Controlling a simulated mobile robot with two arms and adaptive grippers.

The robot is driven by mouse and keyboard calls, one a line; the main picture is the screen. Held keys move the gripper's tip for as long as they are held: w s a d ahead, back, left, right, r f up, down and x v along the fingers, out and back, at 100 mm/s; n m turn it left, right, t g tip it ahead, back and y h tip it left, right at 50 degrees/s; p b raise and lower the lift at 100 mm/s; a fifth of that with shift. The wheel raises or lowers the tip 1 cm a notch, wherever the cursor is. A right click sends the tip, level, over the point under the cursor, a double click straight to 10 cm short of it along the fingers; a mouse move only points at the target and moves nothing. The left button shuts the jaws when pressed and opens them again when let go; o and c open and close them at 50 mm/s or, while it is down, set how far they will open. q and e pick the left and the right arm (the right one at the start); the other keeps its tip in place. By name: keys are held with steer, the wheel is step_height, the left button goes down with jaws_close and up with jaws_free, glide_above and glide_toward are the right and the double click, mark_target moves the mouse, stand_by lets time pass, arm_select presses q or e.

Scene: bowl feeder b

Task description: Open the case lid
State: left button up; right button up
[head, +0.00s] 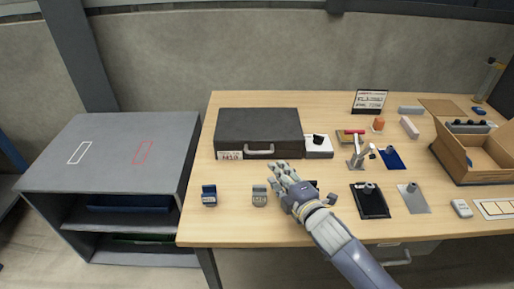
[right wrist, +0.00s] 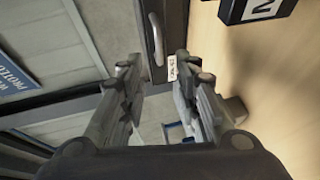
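The dark case (head: 258,125) lies shut on the wooden table at its left part, with its lid down. Its light handle (head: 259,153) is on the front face, beside a white label reading M10 (head: 229,155). My right gripper (head: 281,169) is just in front of the case, near the right part of its front face. In the right wrist view its two fingers (right wrist: 156,66) are apart with nothing between them, and the case handle (right wrist: 155,40) shows beyond the fingertips. My left gripper is in neither view.
Two small blocks, one blue (head: 209,195) and one grey (head: 259,195), stand in front of the case. A white box (head: 318,152) is right of it. Small parts and an open cardboard box (head: 468,160) are farther right. A grey shelf unit (head: 108,150) stands left of the table.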

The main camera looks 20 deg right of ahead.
steer(key=shift+w, duration=0.3)
steer(key=x, duration=0.3)
steer(key=shift+w+a+r, duration=0.1)
steer(key=shift+w, duration=0.25)
steer(key=x, duration=0.5)
steer(key=shift+w+p, duration=0.1)
steer(key=shift+p, duration=0.2)
steer(key=shift+w+a+f, duration=0.1)
steer(key=shift+w+f, duration=0.2)
steer(key=shift+w, duration=0.35)
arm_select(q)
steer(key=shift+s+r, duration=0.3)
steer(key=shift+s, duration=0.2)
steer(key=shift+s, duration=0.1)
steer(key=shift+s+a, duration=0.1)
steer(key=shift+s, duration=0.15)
arm_select(e)
jaws_close()
